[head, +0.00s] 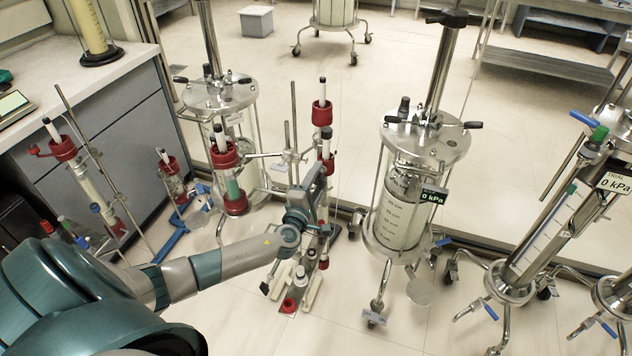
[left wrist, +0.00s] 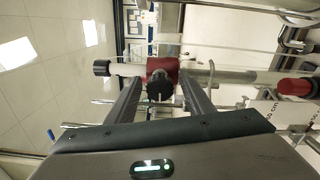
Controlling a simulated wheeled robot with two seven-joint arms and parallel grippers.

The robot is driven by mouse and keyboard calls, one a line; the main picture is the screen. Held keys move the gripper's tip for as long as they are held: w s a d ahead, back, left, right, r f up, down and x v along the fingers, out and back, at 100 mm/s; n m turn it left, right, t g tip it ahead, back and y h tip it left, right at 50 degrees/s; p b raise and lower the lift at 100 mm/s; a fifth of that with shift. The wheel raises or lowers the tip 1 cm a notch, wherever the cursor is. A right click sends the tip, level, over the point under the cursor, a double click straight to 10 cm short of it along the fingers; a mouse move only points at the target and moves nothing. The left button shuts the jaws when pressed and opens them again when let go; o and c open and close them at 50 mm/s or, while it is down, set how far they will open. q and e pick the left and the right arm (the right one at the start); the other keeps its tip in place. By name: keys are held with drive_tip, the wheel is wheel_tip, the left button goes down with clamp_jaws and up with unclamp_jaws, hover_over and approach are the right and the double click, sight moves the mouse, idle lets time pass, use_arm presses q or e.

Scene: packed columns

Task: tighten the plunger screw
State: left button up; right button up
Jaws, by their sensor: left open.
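In the left wrist view, a small black screw knob (left wrist: 159,88), which looks like the plunger screw, sticks out of a red end fitting (left wrist: 163,66). A white plunger rod (left wrist: 127,69) with a black end runs through the fitting and lies sideways in the picture. My left gripper (left wrist: 160,84) is open, with one finger on each side of the knob; I cannot tell whether they touch it. In the head view my left gripper (head: 325,172) is beside a slim column with red fittings (head: 327,146); the knob is hidden there. My right gripper is not in view.
Another red-capped column (head: 235,200) stands left of my gripper, and a large steel-lidded column (head: 400,205) stands to the right. Tilted columns with gauges (head: 545,230) are at the far right. A grey cabinet (head: 105,120) is at the left. Open floor lies behind.

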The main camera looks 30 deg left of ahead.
sight(317, 180)
use_arm(q)
drive_tip(key=shift+p+v, duration=1.2)
drive_tip(key=shift+v, duration=1.05)
drive_tip(key=shift+p+v, duration=0.45)
drive_tip(key=shift+v, duration=0.8)
